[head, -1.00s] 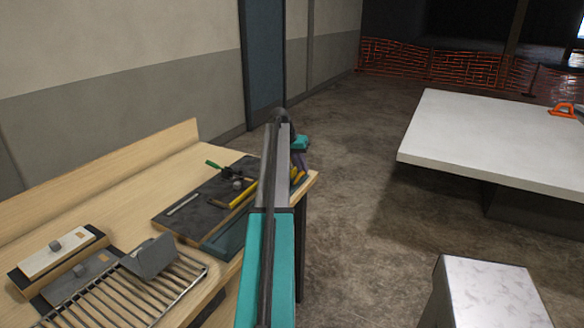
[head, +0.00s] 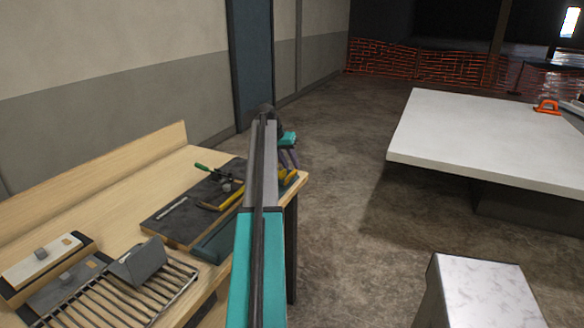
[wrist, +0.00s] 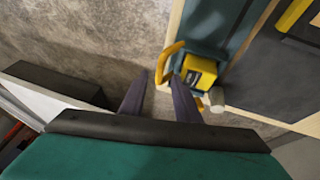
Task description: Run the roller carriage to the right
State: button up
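A yellow block with a looped handle (wrist: 193,73) sits at the end of a teal strip (wrist: 207,30) in the wrist view. It looks like the roller carriage, though I cannot be sure. In the head view the yellow part (head: 288,176) is at the bench's far right corner, partly hidden by my arm. My gripper (wrist: 157,78) is open, with two dark purple fingers apart and nothing between them. Its right fingertip is close to the yellow handle; I cannot tell whether they touch. In the head view my gripper (head: 288,150) is above that corner.
A dark board (head: 185,215) with a green-handled tool (head: 203,168) and a yellow bar (head: 220,200) lies on the wooden bench (head: 110,170). A wire rack (head: 130,290) is nearer. A white table (head: 480,140) and a marble-topped block (head: 487,285) stand right; floor between is clear.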

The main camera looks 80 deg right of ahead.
jog(key=b+v, duration=0.2)
jog(key=v, duration=0.9)
jog(key=shift+a+r, duration=0.2)
jog(key=shift+r, duration=0.15)
